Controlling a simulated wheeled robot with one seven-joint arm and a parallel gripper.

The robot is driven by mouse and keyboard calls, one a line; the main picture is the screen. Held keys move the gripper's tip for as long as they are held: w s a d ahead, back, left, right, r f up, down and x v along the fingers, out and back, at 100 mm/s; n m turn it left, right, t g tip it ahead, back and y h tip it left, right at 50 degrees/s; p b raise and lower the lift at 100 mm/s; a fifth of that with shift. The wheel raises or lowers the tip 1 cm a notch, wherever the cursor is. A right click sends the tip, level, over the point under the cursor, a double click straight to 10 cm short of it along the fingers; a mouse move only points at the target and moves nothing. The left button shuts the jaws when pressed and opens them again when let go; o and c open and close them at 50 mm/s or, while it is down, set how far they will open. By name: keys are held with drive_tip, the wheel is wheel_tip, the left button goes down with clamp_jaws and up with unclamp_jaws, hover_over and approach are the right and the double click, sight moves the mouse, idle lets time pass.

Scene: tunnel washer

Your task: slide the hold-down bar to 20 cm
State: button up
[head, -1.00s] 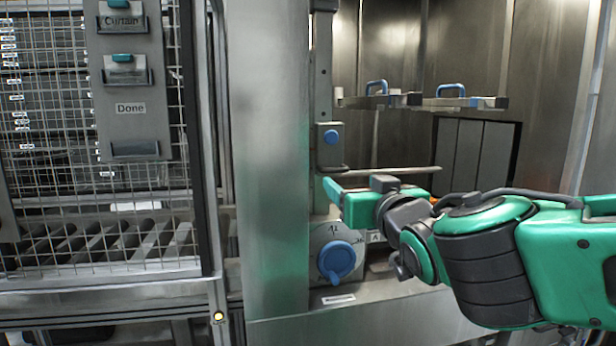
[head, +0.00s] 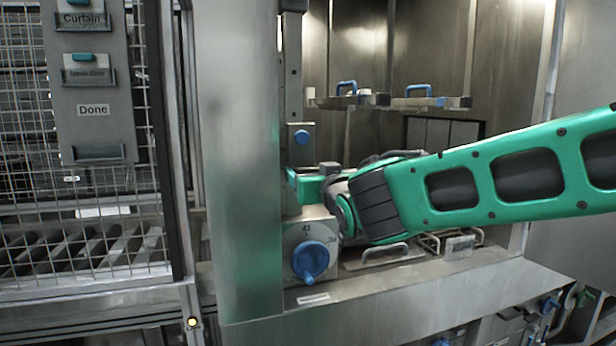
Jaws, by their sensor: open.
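An upright metal post (head: 293,72) with holes stands at the right edge of the broad steel column. A slider block with a blue knob (head: 302,137) sits on the post. The thin horizontal rod seen earlier at this block, likely the hold-down bar, is now hidden behind my arm. My gripper (head: 298,184), green, is just below the slider block and in front of the post; it is open. I cannot tell whether it touches the post or bar. No scale reading is legible.
Below my gripper is a plate with a large blue dial (head: 310,260). Two rails with blue handles (head: 346,87) (head: 418,90) hang higher in the steel chamber. Wire handles (head: 385,253) lie on the ledge under my arm. A mesh guard (head: 30,120) stands left.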

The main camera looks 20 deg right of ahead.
drive_tip(key=shift+w, duration=0.1)
drive_tip(key=c, duration=1.3)
drive_tip(key=shift+d+r, duration=0.1)
drive_tip(key=shift+r, duration=0.3)
drive_tip(key=o, duration=1.3)
drive_tip(key=shift+d, duration=0.1)
